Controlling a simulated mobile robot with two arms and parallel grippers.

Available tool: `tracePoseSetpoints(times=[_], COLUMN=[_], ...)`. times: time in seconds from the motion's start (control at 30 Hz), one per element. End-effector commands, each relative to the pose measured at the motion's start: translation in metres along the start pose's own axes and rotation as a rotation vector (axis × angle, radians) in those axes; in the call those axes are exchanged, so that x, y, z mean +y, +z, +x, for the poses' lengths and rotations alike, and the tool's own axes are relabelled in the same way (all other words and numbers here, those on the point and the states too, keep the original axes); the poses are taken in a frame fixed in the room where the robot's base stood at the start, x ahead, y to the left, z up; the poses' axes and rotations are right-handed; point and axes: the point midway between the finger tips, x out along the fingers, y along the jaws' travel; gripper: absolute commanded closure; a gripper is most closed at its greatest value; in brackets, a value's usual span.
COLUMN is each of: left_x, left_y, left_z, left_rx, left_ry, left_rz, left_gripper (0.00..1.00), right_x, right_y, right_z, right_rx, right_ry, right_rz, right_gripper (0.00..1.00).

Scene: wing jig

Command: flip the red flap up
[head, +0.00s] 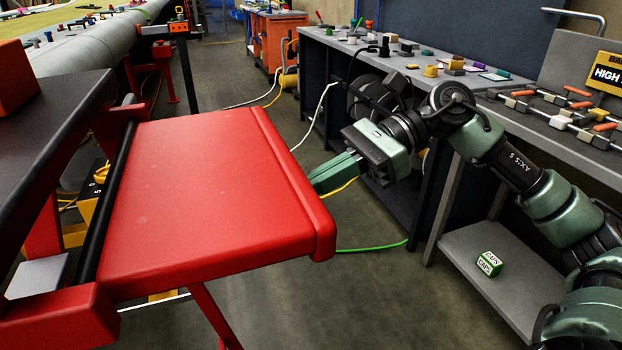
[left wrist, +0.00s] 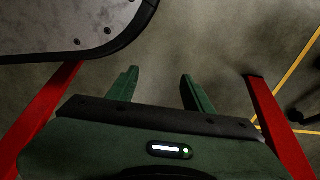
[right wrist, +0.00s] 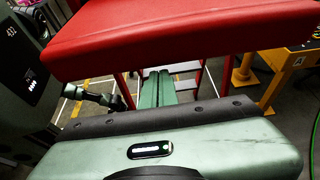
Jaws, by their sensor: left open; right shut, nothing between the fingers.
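The red flap (head: 210,185) is a wide panel, lying about level, with its left side along a black bar (head: 118,190). My right gripper (head: 316,186) is at the flap's free right edge, its fingertips partly hidden there. In the right wrist view the flap's edge (right wrist: 180,40) spans the top, and the shut, empty fingers (right wrist: 157,74) point in below it. Whether they touch it I cannot tell. My left gripper (left wrist: 160,76) is open and empty above the floor, out of the head view. Red legs (left wrist: 278,125) show on both sides of it.
A grey workbench (head: 450,100) with tools stands to the right, close behind my right arm. A green and white box (head: 489,263) sits on its lower shelf. A dark tabletop (head: 60,120) adjoins the flap on the left. Cables lie on the floor between.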

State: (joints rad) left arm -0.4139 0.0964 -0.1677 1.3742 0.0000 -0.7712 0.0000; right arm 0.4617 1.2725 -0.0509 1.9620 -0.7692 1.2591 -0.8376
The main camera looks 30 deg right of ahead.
Motion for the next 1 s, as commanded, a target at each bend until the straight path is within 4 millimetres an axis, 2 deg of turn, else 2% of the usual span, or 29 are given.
tracePoseSetpoints(times=[0.03, 0.2, 0.77, 1.0], left_x=[0.0, 0.001, 0.0, -0.001], left_y=[0.003, 0.009, 0.01, -0.022], left_z=[0.001, 0.006, 0.008, -0.017], left_rx=[-0.004, -0.006, -0.009, 0.02], left_ry=[0.001, 0.001, 0.0, -0.002], left_rz=[0.0, 0.002, 0.002, -0.004], left_gripper=[0.49, 0.49, 0.49, 0.49], right_x=[-0.001, -0.002, -0.002, -0.002], right_y=[0.008, 0.011, 0.01, -0.004], right_z=[-0.004, -0.006, -0.006, 0.001], right_rx=[-0.009, -0.007, -0.009, -0.006], right_ry=[-0.009, -0.013, -0.014, -0.011], right_rz=[-0.006, -0.008, -0.01, -0.007], right_gripper=[1.0, 1.0, 1.0, 1.0])
